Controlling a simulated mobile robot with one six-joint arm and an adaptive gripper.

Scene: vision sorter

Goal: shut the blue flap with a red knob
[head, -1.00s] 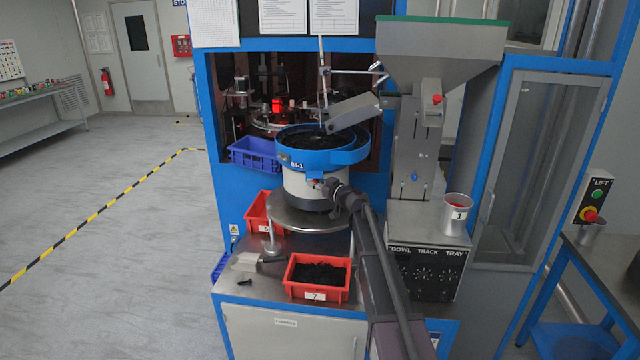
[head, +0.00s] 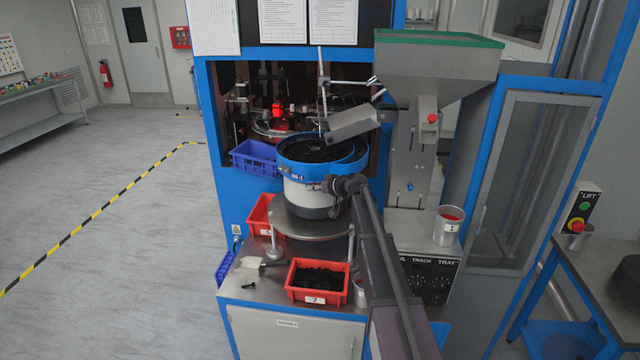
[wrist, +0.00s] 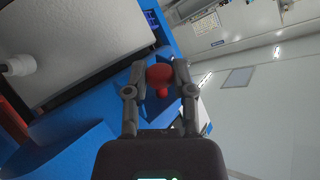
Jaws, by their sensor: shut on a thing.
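In the wrist view, the red knob (wrist: 160,75) sits between the fingertips of my gripper (wrist: 160,72), which is shut on it. The blue flap (wrist: 151,107) shows behind and below the knob, partly covered by the fingers. In the head view, my gripper (head: 328,184) is at the lower front right of the blue bowl feeder (head: 290,165). The flap and knob are mostly hidden there by my gripper, and I cannot tell how far the flap stands open.
The bowl stands on a round steel plate (head: 300,232). Red bin 7 (head: 318,294) and a dark small part are on the bench below. A grey hopper (head: 440,65) and cup 1 (head: 448,232) stand at right. The floor at left is clear.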

